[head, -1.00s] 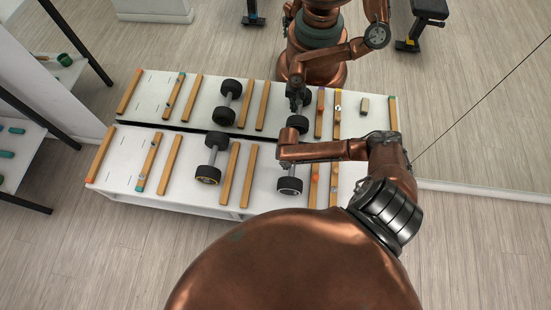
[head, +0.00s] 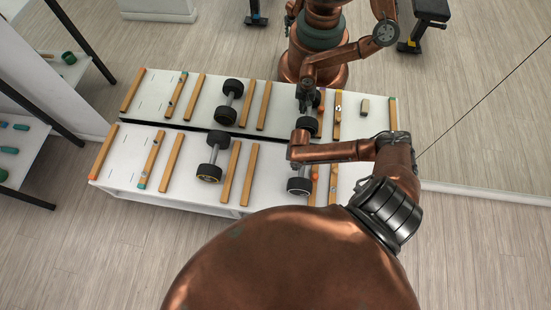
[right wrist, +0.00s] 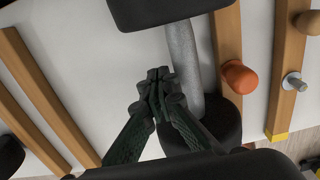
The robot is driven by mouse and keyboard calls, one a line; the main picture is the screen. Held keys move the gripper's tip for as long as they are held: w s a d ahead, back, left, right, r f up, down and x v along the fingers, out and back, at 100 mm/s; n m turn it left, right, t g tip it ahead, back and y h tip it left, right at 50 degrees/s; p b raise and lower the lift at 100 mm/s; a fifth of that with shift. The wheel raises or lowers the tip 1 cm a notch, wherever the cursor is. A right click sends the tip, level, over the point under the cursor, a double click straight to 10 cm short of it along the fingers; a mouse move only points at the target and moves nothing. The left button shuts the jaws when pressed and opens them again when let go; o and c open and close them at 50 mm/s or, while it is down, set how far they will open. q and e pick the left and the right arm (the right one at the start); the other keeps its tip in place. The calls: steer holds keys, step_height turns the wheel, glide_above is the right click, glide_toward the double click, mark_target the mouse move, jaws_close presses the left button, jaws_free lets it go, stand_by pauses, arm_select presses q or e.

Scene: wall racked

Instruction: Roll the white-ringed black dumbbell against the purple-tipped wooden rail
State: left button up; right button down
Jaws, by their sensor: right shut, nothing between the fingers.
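The white-ringed black dumbbell (head: 299,187) lies on the white bench top under my right forearm, its grey handle partly hidden. In the right wrist view its handle (right wrist: 183,55) runs between two black heads. My right gripper (right wrist: 160,78) is shut and empty, fingertips low at the handle's left side, touching or nearly so. The wooden rail with an orange knob (right wrist: 228,45) lies just right of the dumbbell; the heads overlap its edge in view, so I cannot tell whether they touch. A purple tip (head: 320,92) shows only on that rail's mirror image. My left gripper is not in view.
A second dumbbell with a gold ring (head: 209,173) lies further left, with a pair of rails (head: 248,175) between the two dumbbells. Another rail with a metal peg (right wrist: 294,82) stands right of the orange-knobbed one. A mirror behind the bench doubles everything.

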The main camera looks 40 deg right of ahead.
steer(key=shift+w+a, duration=0.15)
steer(key=shift+w, duration=0.05)
stand_by(0.4)
steer(key=shift+w+a, duration=0.3)
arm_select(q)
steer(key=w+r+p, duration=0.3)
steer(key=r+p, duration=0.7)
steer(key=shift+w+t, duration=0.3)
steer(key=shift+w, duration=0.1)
arm_select(e)
step_height(320, 180, up, 12)
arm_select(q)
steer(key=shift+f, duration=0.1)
arm_select(e)
steer(key=shift+s, duration=0.1)
